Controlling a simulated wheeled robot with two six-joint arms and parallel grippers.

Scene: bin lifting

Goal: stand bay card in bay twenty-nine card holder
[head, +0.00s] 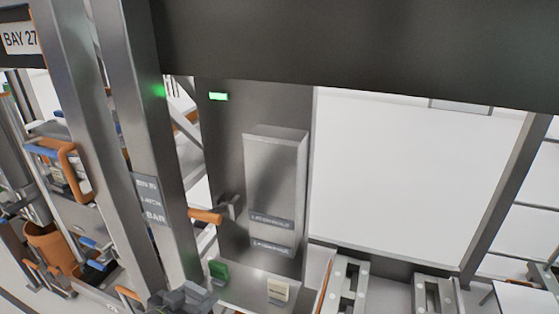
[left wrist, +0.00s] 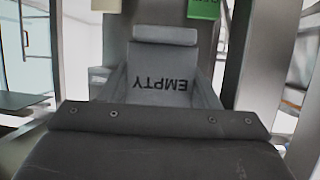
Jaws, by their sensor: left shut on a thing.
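My left gripper (head: 185,298) is at the bottom edge of the head view, just left of a green card (head: 219,270) on a grey ledge. A cream card (head: 278,289) stands in a small holder further right on that ledge. In the left wrist view a grey piece marked EMPTY (left wrist: 165,82), its lettering upside down, sits in front of my left gripper, which is shut on it. The green card (left wrist: 203,8) and cream card (left wrist: 105,4) show at the top there. I cannot tell which holder is bay twenty-nine's. My right gripper is not in view.
A grey box (head: 275,185) with dark labels rises behind the ledge. A lever with an orange grip (head: 205,216) sticks out left of it. Steel posts (head: 140,150) stand at the left, near a BAY 27 sign (head: 20,38). A green lamp (head: 218,96) is lit.

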